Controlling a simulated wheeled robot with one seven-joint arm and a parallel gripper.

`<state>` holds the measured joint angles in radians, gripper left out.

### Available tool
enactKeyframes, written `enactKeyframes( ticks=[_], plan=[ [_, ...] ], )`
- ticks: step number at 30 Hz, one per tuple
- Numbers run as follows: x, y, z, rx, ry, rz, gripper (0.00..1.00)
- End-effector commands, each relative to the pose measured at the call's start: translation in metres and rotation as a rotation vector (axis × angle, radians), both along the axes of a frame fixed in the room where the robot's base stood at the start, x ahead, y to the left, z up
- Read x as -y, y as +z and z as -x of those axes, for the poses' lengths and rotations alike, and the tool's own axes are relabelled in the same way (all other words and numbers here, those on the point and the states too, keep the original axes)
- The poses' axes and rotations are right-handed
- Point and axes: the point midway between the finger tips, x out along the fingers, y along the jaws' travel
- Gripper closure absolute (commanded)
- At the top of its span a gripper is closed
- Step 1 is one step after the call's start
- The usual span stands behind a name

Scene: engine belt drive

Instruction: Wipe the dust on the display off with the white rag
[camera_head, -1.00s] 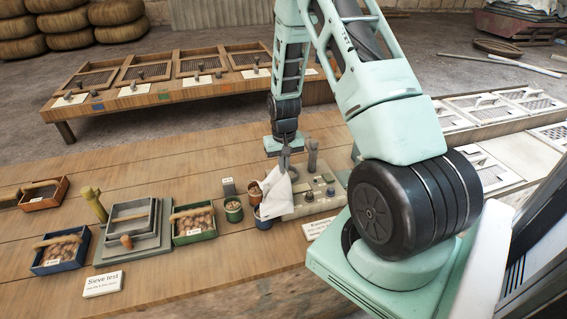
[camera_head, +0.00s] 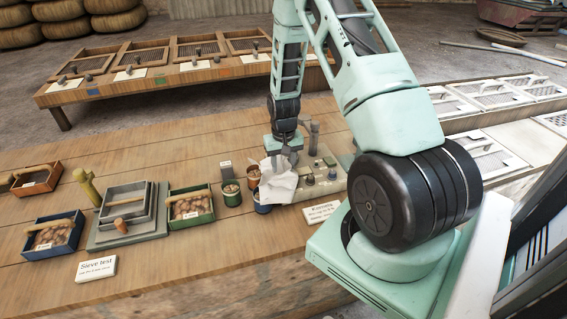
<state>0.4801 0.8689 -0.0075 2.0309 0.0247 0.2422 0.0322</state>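The white rag (camera_head: 279,184) hangs bunched beneath my gripper (camera_head: 284,160), at the left end of a pale panel (camera_head: 330,187) with knobs on the wooden table. My gripper points down and appears shut on the upper part of the rag; its fingertips are small and partly covered by the cloth. The rag overlaps the panel's left part and the rim of a blue pot (camera_head: 262,205). I cannot make out the display or any dust on it; the rag and arm cover part of the panel. Whether the rag touches the panel is unclear.
Green (camera_head: 231,193) and orange (camera_head: 253,176) pots stand left of the rag, near a small grey block (camera_head: 226,169). Further left are a green tray (camera_head: 190,206), stacked sieves (camera_head: 124,212) and a blue tray (camera_head: 53,234).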

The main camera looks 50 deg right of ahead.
Motion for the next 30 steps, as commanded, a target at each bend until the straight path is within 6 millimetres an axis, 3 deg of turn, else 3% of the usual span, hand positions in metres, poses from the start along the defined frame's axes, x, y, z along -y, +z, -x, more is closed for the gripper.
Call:
enactKeyframes(
  ticks=[1, 3, 14, 29, 30],
  plan=[
    [0.000, 0.000, 0.000, 0.000, 0.000, 0.000, 0.42],
    [0.000, 0.000, 0.000, 0.000, 0.000, 0.000, 0.27],
    [0.000, -0.002, 0.000, 0.000, 0.000, 0.000, 0.27],
    [0.000, -0.026, 0.000, -0.001, 0.000, -0.001, 0.27],
    [0.000, -0.024, 0.000, 0.000, 0.000, 0.000, 0.32]
  ],
)
